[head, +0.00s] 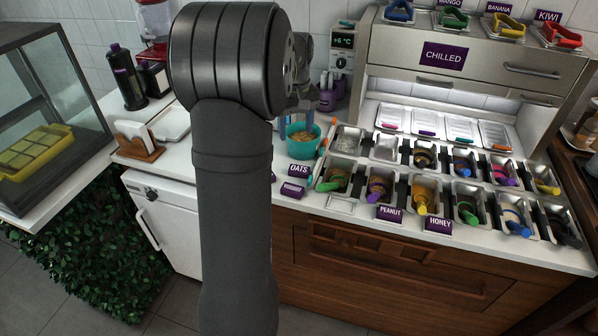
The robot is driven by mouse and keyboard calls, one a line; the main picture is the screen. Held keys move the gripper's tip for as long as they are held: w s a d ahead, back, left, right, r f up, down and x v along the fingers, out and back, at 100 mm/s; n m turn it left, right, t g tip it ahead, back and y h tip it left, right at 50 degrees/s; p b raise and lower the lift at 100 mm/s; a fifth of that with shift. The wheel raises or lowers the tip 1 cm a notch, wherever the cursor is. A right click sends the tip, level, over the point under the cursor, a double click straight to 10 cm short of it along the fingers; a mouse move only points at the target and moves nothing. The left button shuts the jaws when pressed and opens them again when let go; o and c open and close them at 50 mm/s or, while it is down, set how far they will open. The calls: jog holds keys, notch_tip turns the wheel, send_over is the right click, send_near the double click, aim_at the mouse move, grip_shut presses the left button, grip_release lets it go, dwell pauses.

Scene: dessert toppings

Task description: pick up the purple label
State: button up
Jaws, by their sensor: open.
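Several purple labels show in the head view. A small purple label (292,190) lies on the white counter edge, below the purple OATS label (298,170). The purple PEANUT label (390,214) and HONEY label (438,224) stand at the front of the topping bins. A purple CHILLED label (444,55) is on the cabinet. Which label is meant, I cannot tell. My gripper (298,124) is partly hidden behind my arm and appears near the teal bowl, above and behind the small labels. It is open, apart from them.
The teal bowl (304,141) stands behind the OATS label. Metal bins (337,180) with coloured scoops fill the counter to the right. A wooden napkin holder (137,147) and a black bottle (128,77) stand left. My arm blocks the middle of the view.

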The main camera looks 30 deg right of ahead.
jog(key=w+d+n, duration=0.2)
jog(key=n, duration=0.8)
send_over(297, 168)
jog(key=d, duration=0.1)
jog(key=f, duration=1.2)
jog(key=shift+s+f, duration=0.3)
jog(key=shift+s, duration=0.05)
jog(key=shift+w+a+f, duration=0.1)
jog(key=shift+a+f, duration=0.05)
jog(key=shift+f, duration=0.7)
jog(key=shift+w+a+f, duration=0.1)
jog(key=shift+a+f, duration=0.1)
jog(key=shift+f, duration=0.7)
jog(key=shift+w+a+f, duration=0.1)
jog(key=shift+a+f, duration=0.05)
jog(key=shift+f, duration=0.7)
jog(key=c, duration=1.1)
jog(key=shift+o, duration=0.2)
jog(key=shift+r, duration=0.1)
